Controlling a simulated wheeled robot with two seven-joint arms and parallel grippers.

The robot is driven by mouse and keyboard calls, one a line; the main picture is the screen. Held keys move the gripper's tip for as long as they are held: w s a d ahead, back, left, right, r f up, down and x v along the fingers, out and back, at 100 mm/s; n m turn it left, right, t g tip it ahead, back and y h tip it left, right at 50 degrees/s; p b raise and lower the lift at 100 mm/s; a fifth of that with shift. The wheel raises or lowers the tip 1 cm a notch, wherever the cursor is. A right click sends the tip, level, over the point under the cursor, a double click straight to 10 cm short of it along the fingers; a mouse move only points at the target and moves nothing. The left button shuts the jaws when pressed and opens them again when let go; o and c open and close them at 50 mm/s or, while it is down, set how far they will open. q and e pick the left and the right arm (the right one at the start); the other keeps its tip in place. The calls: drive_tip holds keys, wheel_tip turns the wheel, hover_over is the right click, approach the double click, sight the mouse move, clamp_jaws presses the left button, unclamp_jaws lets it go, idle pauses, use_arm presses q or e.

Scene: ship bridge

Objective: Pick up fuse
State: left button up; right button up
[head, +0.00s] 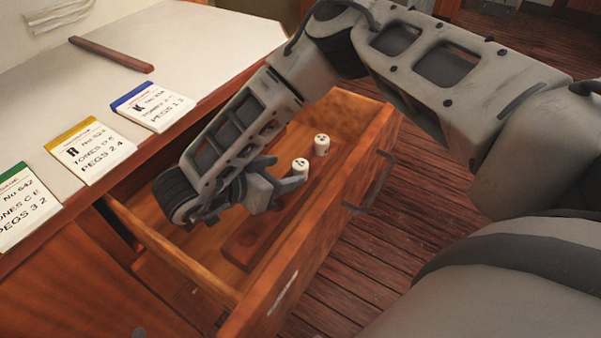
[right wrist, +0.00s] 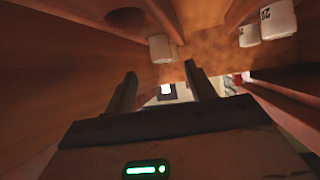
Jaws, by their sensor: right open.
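Two small white cylinders that look like fuses stand in the open wooden drawer (head: 345,110). The near fuse (head: 300,167) is right beside my right gripper's fingertips, and the far fuse (head: 321,145) stands behind it to the right. My right gripper (head: 284,177) is low inside the drawer, with its fingers apart and nothing seen between them. In the right wrist view, a white fuse (right wrist: 162,48) is just beyond the open fingers (right wrist: 162,82). Other white cylinders with dark marks (right wrist: 278,20) show at the upper right. My left gripper is not in view.
A wooden strip with round holes (head: 247,247) lies in the drawer. The drawer's front wall and dark handle (head: 372,182) are at the right. On the desk top are yellow (head: 90,148), blue (head: 153,106) and green (head: 22,208) edged cards and a brown bar (head: 110,54).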

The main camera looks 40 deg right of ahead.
sight(300, 163)
drive_tip(key=x, duration=0.4)
drive_tip(key=shift+w+d+r, duration=0.1)
drive_tip(key=shift+w+d, duration=0.05)
drive_tip(key=shift+d, duration=0.1)
drive_tip(key=c, duration=1.1)
drive_tip(key=shift+o, duration=0.2)
drive_tip(key=shift+r, duration=0.1)
